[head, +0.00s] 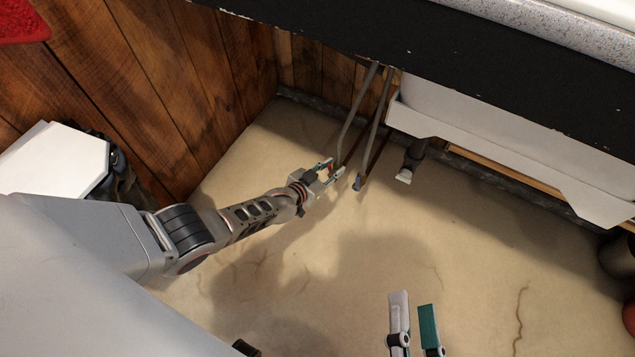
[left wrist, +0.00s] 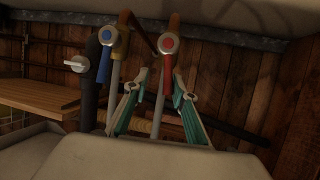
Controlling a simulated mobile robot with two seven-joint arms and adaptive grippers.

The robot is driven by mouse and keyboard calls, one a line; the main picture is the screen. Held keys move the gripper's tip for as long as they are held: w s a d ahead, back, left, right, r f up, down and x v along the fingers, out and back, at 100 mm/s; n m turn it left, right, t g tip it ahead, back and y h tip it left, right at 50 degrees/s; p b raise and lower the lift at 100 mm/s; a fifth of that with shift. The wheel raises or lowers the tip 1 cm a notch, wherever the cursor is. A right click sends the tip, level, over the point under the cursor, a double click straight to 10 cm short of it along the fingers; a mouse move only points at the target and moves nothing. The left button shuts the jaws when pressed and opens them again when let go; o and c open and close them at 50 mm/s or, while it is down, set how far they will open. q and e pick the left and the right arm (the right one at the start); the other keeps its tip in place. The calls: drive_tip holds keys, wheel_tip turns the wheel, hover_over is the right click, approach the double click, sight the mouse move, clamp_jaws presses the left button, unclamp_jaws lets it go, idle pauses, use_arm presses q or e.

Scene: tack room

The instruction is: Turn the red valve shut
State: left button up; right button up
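The red valve's handle (left wrist: 167,76) hangs from a round fitting with a red-marked centre in the left wrist view. Only a small red piece of the red valve (head: 331,167) shows in the head view, at my left gripper. My left gripper (head: 334,167) is open, its fingers on either side of the red handle. In the left wrist view the left gripper's fingertips (left wrist: 159,80) flank the handle, nearer its lower part; contact cannot be told. My right gripper (head: 412,300) is open and empty over the floor at the bottom.
A blue valve (left wrist: 105,64) sits just left of the red one in the left wrist view. Two pipes (head: 372,130) run up under the counter (head: 450,50). A dark drain pipe (head: 411,160) stands to their right. The pale floor (head: 330,270) is mostly clear.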

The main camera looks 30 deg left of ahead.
use_arm(q)
drive_tip(key=s+d+r+m+h+p, duration=0.1)
drive_tip(key=s+d+r+p, duration=0.3)
drive_tip(key=s+r+p, duration=0.8)
drive_tip(key=s+r, duration=0.4)
drive_tip(key=r, duration=0.2)
drive_tip(key=shift+s+d+t+p, duration=0.2)
drive_tip(key=shift+s+t+p, duration=0.1)
drive_tip(key=shift+p, duration=0.1)
use_arm(e)
wheel_tip(320, 180, up, 28)
drive_tip(key=w+n+t+y, duration=0.2)
drive_tip(key=t, duration=0.2)
drive_tip(key=shift+w+f+t, duration=0.25)
drive_tip(key=shift+w+t, duration=0.05)
drive_tip(key=shift+t, duration=0.1)
